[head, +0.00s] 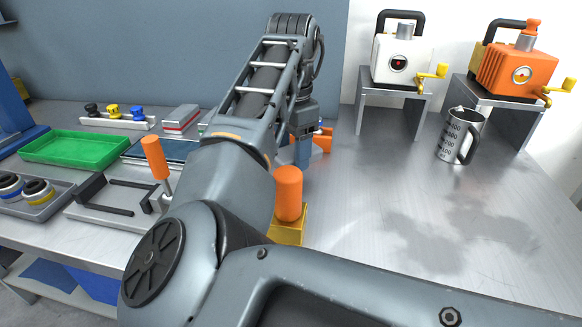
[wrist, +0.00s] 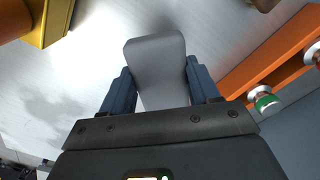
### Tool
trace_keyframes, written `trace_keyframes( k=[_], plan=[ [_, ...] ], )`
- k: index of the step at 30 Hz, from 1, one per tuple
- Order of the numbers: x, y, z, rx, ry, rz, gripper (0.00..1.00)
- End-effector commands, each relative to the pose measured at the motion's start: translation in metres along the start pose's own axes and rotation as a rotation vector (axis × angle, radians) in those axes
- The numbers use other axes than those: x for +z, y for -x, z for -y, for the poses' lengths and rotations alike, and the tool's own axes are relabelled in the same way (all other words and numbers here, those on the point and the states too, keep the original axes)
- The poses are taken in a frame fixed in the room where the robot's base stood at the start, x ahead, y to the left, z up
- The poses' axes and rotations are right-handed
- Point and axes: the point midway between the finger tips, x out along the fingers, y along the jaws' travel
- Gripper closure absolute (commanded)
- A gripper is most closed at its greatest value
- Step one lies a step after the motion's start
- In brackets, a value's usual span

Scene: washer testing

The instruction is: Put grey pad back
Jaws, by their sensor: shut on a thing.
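My gripper (wrist: 160,82) is shut on a light grey pad (wrist: 157,60) with its two blue fingers on either side of it. The pad extends forward past the fingertips, above or near the metal bench top; I cannot tell whether it touches it. In the head view my gripper (head: 303,150) points down at the middle of the bench, partly behind my own arm. The pad is hidden in that view.
An orange frame (wrist: 262,62) with round knobs is close to the right of my gripper. A yellow block (head: 289,228) with an orange handle stands nearer. A green tray (head: 75,148) lies left. A metal jug (head: 460,138) stands right; the right bench is largely clear.

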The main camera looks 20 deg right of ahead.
Motion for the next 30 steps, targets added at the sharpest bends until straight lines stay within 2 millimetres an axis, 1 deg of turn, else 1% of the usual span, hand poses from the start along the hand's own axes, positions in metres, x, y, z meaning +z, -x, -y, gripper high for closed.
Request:
trace_keyframes(
  k=[5, 12, 23, 24, 30],
  plan=[
    [0.003, -0.009, 0.003, 0.000, 0.001, 0.000, 0.64],
    [0.003, -0.040, 0.002, 0.000, 0.001, 0.001, 0.64],
    [0.002, -0.044, 0.002, 0.000, 0.001, -0.001, 0.64],
    [0.002, -0.045, 0.002, 0.000, 0.001, -0.001, 0.39],
    [0.002, -0.044, 0.002, 0.000, 0.001, 0.000, 0.19]
  ],
)
